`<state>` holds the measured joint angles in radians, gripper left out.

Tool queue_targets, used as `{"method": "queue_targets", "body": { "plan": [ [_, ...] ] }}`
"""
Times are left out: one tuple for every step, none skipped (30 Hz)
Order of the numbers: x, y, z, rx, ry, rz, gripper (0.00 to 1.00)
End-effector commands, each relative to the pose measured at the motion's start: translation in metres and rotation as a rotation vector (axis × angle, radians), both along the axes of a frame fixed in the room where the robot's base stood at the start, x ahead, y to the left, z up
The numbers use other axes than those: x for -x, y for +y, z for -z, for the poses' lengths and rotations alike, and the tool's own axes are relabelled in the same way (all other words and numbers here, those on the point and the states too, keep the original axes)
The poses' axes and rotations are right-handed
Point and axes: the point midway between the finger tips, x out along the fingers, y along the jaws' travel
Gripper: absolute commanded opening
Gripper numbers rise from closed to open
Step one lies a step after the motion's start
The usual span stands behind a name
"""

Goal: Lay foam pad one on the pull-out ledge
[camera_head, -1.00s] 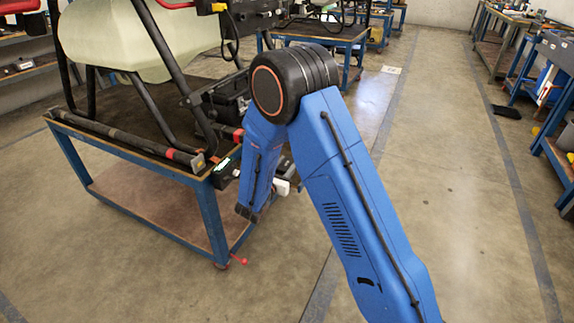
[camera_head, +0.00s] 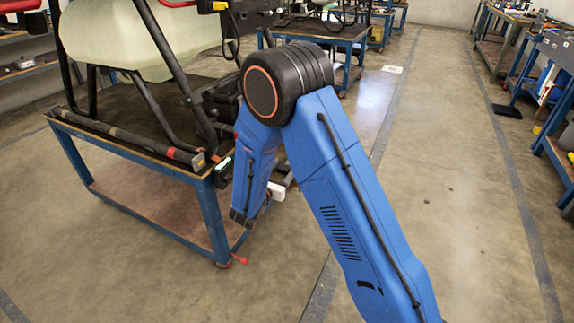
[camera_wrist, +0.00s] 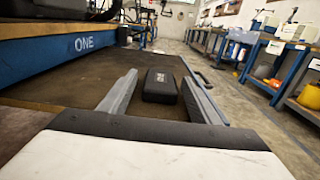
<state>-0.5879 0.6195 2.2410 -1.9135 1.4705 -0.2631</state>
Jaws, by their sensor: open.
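In the wrist view, a small black pad (camera_wrist: 160,87) with a pale mark on its top lies on a flat dark brown surface (camera_wrist: 65,88). My gripper (camera_wrist: 160,77) is open, with one grey finger on each side of the pad and visible gaps between. The surface has a raised dark edge with a handle-like bar (camera_wrist: 203,80) on the right. A blue beam (camera_wrist: 60,48) marked ONE runs along the left. In the head view my arm hides the pad and the fingers.
A blue-framed bench (camera_head: 205,215) carrying a large machine with a pale tank (camera_head: 125,45) stands at the left. More benches (camera_head: 555,95) line the right side. The floor (camera_head: 440,200) between is clear.

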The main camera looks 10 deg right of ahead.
Motion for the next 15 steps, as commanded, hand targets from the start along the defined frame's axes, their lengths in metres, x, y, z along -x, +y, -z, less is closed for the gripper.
{"method": "queue_targets", "body": {
  "plan": [
    [0.008,0.007,0.0,0.0,0.001,-0.003,0.57],
    [0.013,0.011,0.0,0.001,0.001,-0.003,0.57],
    [0.019,0.015,0.0,0.0,0.0,-0.003,0.57],
    [0.024,0.018,0.0,0.001,-0.001,-0.002,0.57],
    [0.028,0.021,-0.001,0.001,-0.001,-0.003,0.57],
    [0.033,0.025,0.0,-0.001,-0.001,-0.003,0.57],
    [0.037,0.028,0.0,-0.001,-0.001,-0.002,0.57],
    [0.042,0.031,0.0,-0.001,-0.001,-0.003,0.57],
    [0.047,0.034,0.0,0.0,0.0,-0.003,0.57],
    [0.05,0.037,0.0,0.0,0.0,-0.002,0.57],
    [0.053,0.039,0.0,0.0,0.0,-0.002,0.57],
    [0.057,0.042,0.0,0.0,0.0,-0.002,0.57],
    [0.059,0.043,0.0,0.0,0.0,-0.001,0.57],
    [0.061,0.045,0.0,0.001,-0.001,-0.001,0.57],
    [0.064,0.047,0.0,0.001,-0.001,0.0,0.57]
  ]
}}
